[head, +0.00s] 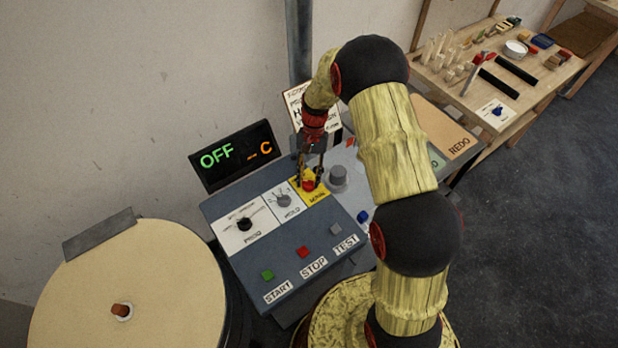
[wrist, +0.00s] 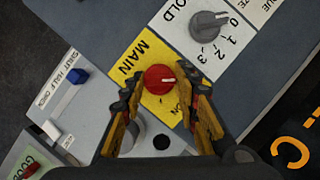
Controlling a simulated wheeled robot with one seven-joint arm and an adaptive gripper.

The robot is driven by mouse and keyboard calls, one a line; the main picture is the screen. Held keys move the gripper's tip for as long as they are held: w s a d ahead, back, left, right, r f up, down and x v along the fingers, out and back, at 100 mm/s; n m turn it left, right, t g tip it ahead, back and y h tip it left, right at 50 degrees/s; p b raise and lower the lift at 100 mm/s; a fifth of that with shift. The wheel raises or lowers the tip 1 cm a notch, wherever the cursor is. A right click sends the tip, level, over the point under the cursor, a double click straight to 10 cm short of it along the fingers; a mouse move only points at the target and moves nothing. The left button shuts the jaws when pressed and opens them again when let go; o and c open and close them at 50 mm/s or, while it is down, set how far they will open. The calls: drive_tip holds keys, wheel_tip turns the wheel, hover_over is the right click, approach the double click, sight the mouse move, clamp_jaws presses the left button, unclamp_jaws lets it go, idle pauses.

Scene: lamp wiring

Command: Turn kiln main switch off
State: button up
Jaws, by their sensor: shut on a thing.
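The kiln main switch is a red knob (wrist: 159,79) on a yellow plate (wrist: 135,52) marked MAIN. It also shows as a red knob (head: 308,184) in the head view, on the control panel (head: 290,235). My gripper (wrist: 160,82) is over the knob with one finger on each side, shut on it. The white pointer line on the knob points to the right in the wrist view. Part of the plate lettering is hidden by a finger. The display (head: 235,156) behind the panel reads OFF in green, with an orange C.
A HOLD dial (wrist: 208,27) and a PROG dial (head: 244,223) sit beside the switch. START (head: 267,274), STOP (head: 303,251) and TEST (head: 335,229) buttons line the front. A round kiln lid (head: 130,285) is at left. A wooden bench (head: 500,65) with tools is at back right.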

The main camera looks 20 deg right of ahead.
drive_tip(key=shift+n, duration=0.3)
drive_tip(key=o, duration=1)
drive_tip(key=shift+o, duration=0.8)
drive_tip(key=v, duration=1.2)
drive_tip(key=shift+a, duration=0.2)
drive_tip(key=shift+w, duration=0.1)
